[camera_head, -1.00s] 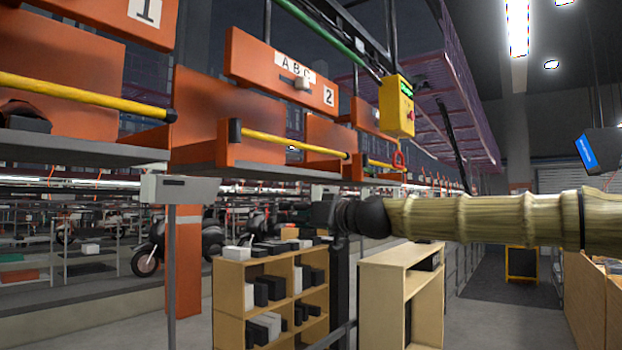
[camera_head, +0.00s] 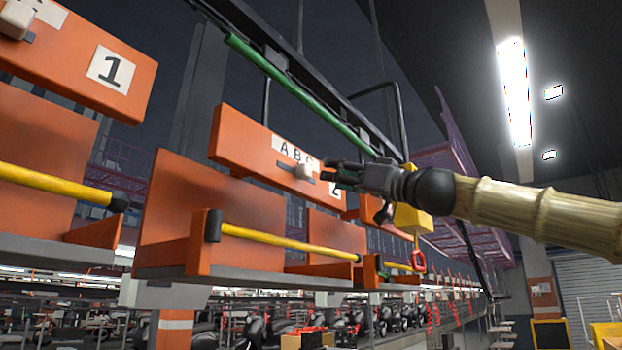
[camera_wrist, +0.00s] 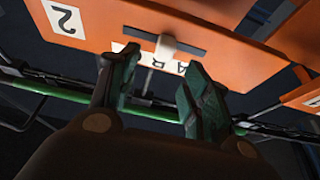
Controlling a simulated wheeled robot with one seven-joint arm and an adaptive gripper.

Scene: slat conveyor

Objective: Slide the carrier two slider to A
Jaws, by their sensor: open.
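Carrier two's orange top board (camera_head: 238,140) hangs tilted in the middle of the head view, with an A B C label (camera_head: 290,150) and a 2 label partly hidden by my gripper. My gripper (camera_head: 328,175) is open just right of the knob in the head view. In the wrist view, where the board is upside down, the knob (camera_wrist: 165,48) shows beyond and between the spread green fingertips (camera_wrist: 158,75). I see no contact, and the remaining distance is hard to tell.
Carrier one's board (camera_head: 80,55) with its own knob hangs at the left. A green rail (camera_head: 290,90) runs above carrier two. A yellow control box (camera_head: 412,220) hangs behind my wrist. Yellow bars (camera_head: 285,242) cross the carriers' fronts below.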

